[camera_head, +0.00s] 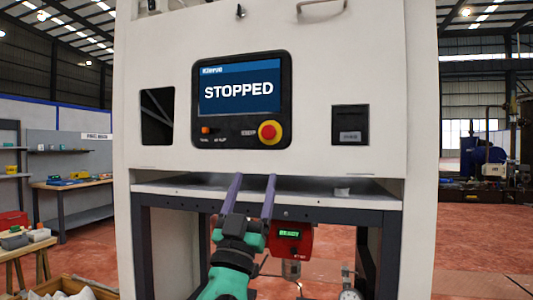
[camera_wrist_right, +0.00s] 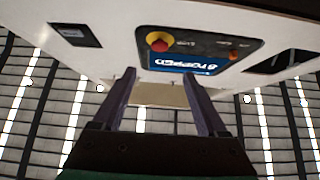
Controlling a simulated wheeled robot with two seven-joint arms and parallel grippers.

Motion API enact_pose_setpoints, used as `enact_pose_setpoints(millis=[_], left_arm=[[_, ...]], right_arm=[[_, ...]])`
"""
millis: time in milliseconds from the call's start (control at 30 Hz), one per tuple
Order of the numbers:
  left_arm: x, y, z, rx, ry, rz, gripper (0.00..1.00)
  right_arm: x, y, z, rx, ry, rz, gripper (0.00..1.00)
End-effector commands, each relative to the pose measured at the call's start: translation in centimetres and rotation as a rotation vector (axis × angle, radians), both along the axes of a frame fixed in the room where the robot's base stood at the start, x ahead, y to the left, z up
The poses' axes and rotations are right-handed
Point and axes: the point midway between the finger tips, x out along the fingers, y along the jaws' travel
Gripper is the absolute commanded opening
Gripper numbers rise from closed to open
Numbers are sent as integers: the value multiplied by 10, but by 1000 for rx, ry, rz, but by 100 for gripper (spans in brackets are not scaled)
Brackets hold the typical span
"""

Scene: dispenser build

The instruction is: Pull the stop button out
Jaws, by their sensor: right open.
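The red stop button (camera_head: 269,132) sits in a yellow ring at the lower right of the black control panel (camera_head: 203,133) on the white machine. The screen (camera_head: 240,89) above it reads STOPPED. In the right wrist view the button (camera_wrist_right: 157,41) shows above the fingers, left of centre, and the picture is upside down. My right gripper (camera_head: 253,183) is open and empty, with its two long dark fingers below the panel and a little left of the button. It does not touch the button. My left gripper is not in view.

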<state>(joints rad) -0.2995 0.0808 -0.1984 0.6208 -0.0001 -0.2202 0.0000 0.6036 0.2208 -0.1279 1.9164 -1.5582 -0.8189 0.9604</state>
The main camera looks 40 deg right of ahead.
Motion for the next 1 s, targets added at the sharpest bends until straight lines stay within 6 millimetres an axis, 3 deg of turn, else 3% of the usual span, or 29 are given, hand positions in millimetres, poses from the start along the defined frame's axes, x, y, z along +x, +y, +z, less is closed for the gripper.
enact_pose_setpoints(millis=[200, 433, 600, 867, 1000], left_arm=[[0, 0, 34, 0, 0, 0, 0], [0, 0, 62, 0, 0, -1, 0], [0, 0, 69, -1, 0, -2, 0], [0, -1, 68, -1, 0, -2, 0], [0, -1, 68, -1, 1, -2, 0]], right_arm=[[20, -31, 45, 2, 1, -3, 75], [44, -66, 85, 3, 2, -3, 75], [53, -78, 96, 4, 3, -1, 75], [54, -79, 95, 4, 3, 0, 75], [54, -79, 95, 5, 3, 0, 26]])
